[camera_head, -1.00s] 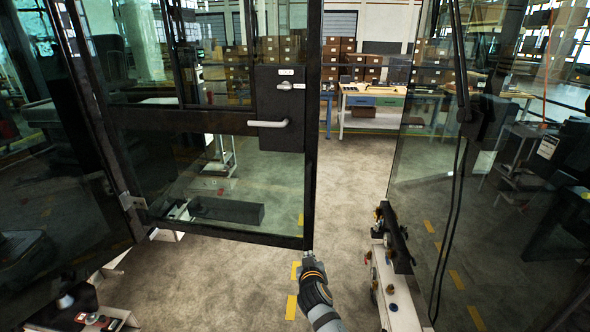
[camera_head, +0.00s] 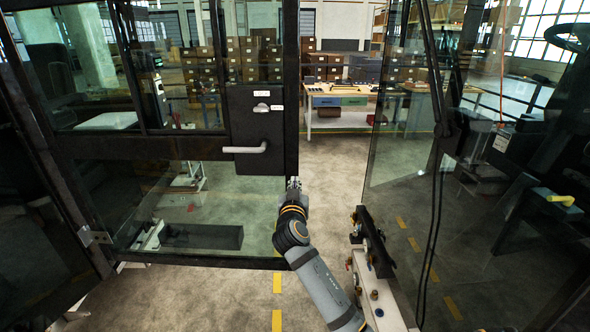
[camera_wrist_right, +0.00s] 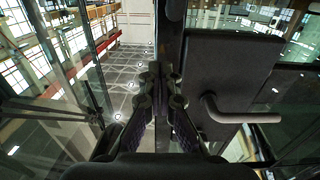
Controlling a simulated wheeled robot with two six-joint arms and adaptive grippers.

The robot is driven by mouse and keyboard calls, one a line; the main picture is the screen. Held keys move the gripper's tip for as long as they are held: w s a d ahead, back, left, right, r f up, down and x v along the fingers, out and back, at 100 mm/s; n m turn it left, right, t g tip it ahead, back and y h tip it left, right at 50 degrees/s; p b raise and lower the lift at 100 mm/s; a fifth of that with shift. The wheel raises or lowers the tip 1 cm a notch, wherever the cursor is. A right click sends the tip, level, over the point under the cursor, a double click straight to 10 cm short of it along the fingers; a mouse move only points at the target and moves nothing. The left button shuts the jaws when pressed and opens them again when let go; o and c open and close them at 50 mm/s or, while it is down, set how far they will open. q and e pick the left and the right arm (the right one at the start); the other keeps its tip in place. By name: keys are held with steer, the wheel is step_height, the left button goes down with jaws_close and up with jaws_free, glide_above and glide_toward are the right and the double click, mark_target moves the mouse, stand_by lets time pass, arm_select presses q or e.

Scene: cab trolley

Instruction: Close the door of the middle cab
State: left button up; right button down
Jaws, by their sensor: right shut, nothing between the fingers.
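The glass cab door (camera_head: 290,85) has a black frame and stands ajar on the left of the head view. Its black lock plate (camera_head: 258,130) carries a grey lever handle (camera_head: 246,149). The handle also shows at the right of the right wrist view (camera_wrist_right: 238,114). My right gripper (camera_head: 294,183) is shut and empty at the free edge of the door, just below and right of the lock plate. In the right wrist view its fingers (camera_wrist_right: 160,88) overlap the dark door edge; I cannot tell whether they touch it. My left gripper is not in view.
A glass panel (camera_head: 400,190) with a hanging black cable stands to the right of the door gap. A white sill with black fittings (camera_head: 372,270) lies low at the right. A workbench (camera_head: 340,102) and shelves of boxes stand far behind. The floor between is clear.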

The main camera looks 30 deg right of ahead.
mark_target(296, 169)
steer(key=x, duration=0.1)
steer(key=p+x, duration=0.1)
steer(key=x, duration=0.2)
steer(key=shift+w+d+r+p, duration=0.15)
steer(key=shift+r+p, duration=0.1)
steer(key=shift+p, duration=0.15)
steer(key=shift+w+d+f, duration=0.15)
steer(key=shift+w+d, duration=0.15)
steer(key=shift+w, duration=0.2)
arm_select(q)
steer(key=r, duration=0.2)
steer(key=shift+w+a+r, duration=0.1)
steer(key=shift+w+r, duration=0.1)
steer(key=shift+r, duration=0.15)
arm_select(e)
steer(key=shift+w+d, duration=0.1)
